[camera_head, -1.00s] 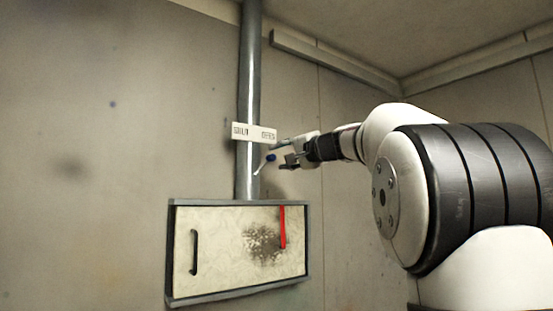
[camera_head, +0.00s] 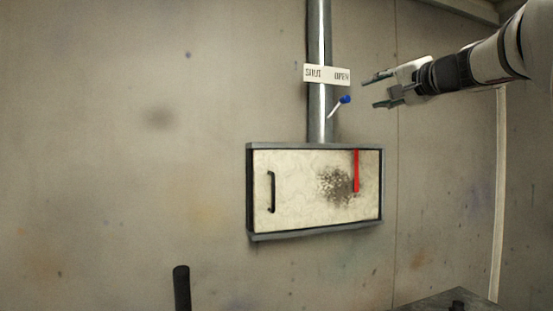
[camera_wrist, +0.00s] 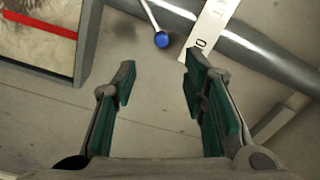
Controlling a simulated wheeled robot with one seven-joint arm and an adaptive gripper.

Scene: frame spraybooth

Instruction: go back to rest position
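My gripper (camera_head: 376,91) is open and empty, in front of the wall to the right of the pipe in the head view. It also shows in the wrist view (camera_wrist: 158,85), its two green-padded fingers apart with nothing between them. A small lever with a blue knob (camera_head: 346,99) sits at the pipe (camera_head: 320,115), below a white label reading SHUT and OPEN (camera_head: 327,75). The lever slants up to the right, its knob toward the OPEN end. In the wrist view the blue knob (camera_wrist: 162,40) is beyond the fingertips, apart from them.
A framed panel (camera_head: 300,210) with a black handle (camera_head: 271,192) and a red strip (camera_head: 356,171) is on the wall below the pipe. A dark upright post (camera_head: 181,288) stands at the lower left. The wall on the left is bare.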

